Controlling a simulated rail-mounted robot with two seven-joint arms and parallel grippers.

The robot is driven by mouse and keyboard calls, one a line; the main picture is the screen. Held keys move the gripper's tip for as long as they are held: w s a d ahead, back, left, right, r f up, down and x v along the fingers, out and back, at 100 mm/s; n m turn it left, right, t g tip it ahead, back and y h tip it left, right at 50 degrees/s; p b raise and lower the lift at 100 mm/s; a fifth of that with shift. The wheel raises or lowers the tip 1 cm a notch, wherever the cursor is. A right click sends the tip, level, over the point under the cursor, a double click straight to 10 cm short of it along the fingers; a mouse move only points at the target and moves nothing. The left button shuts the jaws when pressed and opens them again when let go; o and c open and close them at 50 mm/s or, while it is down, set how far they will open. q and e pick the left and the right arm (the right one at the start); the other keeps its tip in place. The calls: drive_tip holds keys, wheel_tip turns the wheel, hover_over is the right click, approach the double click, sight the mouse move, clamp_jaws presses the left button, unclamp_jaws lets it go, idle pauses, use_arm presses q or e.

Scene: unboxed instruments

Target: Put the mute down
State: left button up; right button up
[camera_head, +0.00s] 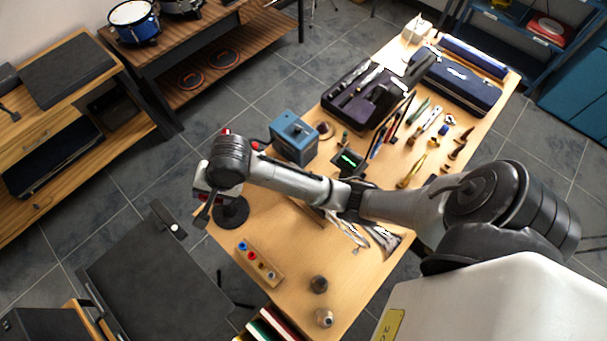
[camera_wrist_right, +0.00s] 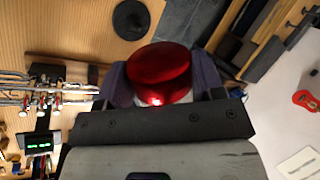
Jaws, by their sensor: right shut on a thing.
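The mute (camera_wrist_right: 158,72), seen as a shiny red dome with a pale part below it, sits between the two dark fingers of my right gripper (camera_wrist_right: 160,84) in the right wrist view. The gripper is shut on it. In the head view my right arm reaches across the table, and the right gripper (camera_head: 204,207) is at the table's left edge, beside a round black base (camera_head: 233,213). The mute is mostly hidden there, and I cannot tell its height above the table. My left gripper is not in view.
A wooden block with coloured pegs (camera_head: 259,264) and two small round pieces, one dark (camera_head: 318,284) and one metallic (camera_head: 324,318), stand on the front table. A blue box (camera_head: 293,137), a lit green display (camera_head: 348,161) and instrument cases are farther back. Bare wood surrounds the pegs.

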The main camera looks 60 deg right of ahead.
wheel_tip(320, 180, down, 13)
drive_tip(key=s+d+m+h+b, duration=0.1)
drive_tip(key=s+m+h+b, duration=0.1)
drive_tip(key=s+m+b, duration=0.3)
drive_tip(key=m+t+h+b, duration=0.1)
drive_tip(key=m+h+b, duration=0.15)
drive_tip(key=m, duration=0.25)
hover_over(262, 234)
drive_tip(key=s, duration=0.2)
drive_tip(key=f, duration=2.1)
drive_tip(key=shift+a+f+b, duration=0.25)
drive_tip(key=shift+f+b, duration=0.45)
drive_tip(key=shift+f, duration=1.6)
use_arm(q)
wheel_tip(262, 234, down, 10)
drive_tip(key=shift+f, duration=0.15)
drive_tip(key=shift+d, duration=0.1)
use_arm(e)
drive_tip(key=o, duration=0.4)
drive_tip(key=shift+f, duration=0.15)
drive_tip(key=shift+o, duration=1)
